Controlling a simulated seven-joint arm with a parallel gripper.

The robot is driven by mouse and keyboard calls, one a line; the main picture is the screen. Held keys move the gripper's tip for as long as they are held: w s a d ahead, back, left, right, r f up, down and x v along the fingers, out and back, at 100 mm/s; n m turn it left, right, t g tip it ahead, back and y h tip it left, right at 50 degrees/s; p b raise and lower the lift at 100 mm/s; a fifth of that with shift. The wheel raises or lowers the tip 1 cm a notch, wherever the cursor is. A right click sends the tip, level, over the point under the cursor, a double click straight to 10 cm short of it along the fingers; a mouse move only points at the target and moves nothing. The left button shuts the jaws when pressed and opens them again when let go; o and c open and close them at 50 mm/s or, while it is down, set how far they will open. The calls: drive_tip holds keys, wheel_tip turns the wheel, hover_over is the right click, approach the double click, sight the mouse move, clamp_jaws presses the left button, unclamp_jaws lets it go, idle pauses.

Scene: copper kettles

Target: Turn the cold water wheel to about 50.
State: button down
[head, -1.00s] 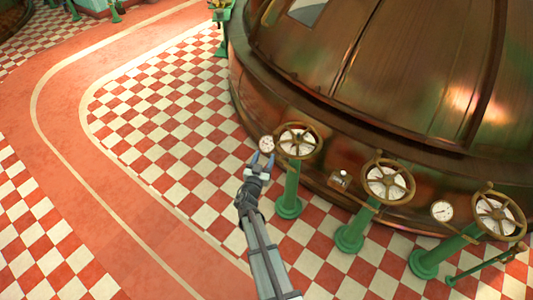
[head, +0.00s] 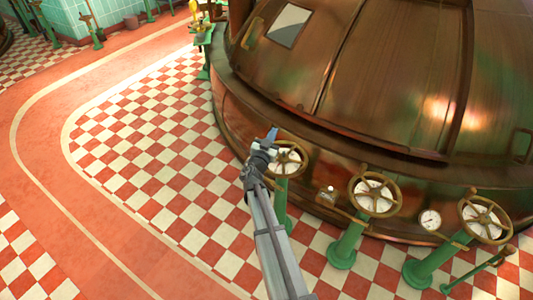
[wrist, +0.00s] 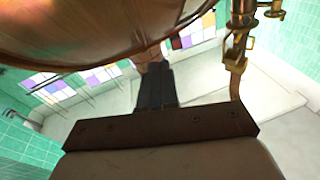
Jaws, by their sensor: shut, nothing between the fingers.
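Three brass handwheels with white dials stand on green posts in front of the copper kettle in the head view: a left wheel (head: 287,159), a middle wheel (head: 375,194) and a right wheel (head: 486,219). Their labels and dial numbers are too small to read, so I cannot tell which is cold water. My gripper (head: 272,133) is at the upper left of the left wheel and overlaps its rim in the picture. I cannot tell whether it touches. The wrist view shows its dark fingers (wrist: 156,86) together and empty, with no wheel clearly visible.
The large copper kettle (head: 370,75) rises close behind the wheels. A small round gauge (head: 430,219) sits between the middle and right wheels, and a small lever box (head: 327,195) sits left of the middle wheel. Open checkered floor (head: 150,170) lies to the left.

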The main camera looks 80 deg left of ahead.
sight(284, 154)
drive_tip(key=w+a+r+m+t+h, duration=0.1)
drive_tip(key=w+a+r+m+h, duration=0.2)
drive_tip(key=w+a+m+h, duration=0.3)
drive_tip(key=w+a+r+m+h, duration=0.4)
drive_tip(key=w+a, duration=0.4)
drive_tip(key=a, duration=0.1)
drive_tip(key=s+a+f+n+g+h, duration=0.1)
drive_tip(key=s+f+n+g+h, duration=0.3)
drive_tip(key=s+f+g, duration=0.25)
drive_tip(key=s+d+f+n+g+h, duration=0.3)
drive_tip(key=s+d+n+g+h, duration=0.15)
drive_tip(key=s+n, duration=0.5)
drive_tip(key=d+f+n, duration=0.2)
drive_tip(key=f, duration=0.1)
drive_tip(key=d+f+n, duration=0.1)
drive_tip(key=d+f, duration=0.1)
drive_tip(key=f, duration=0.2)
drive_tip(key=d+f+n+g, duration=0.1)
drive_tip(key=d+f+n, duration=0.1)
drive_tip(key=f, duration=0.1)
drive_tip(key=shift+w+f+n, duration=0.25)
drive_tip(key=shift+w+n, duration=0.1)
drive_tip(key=shift+w, duration=0.05)
drive_tip(key=shift+d+f, duration=0.3)
drive_tip(key=shift+d, duration=0.3)
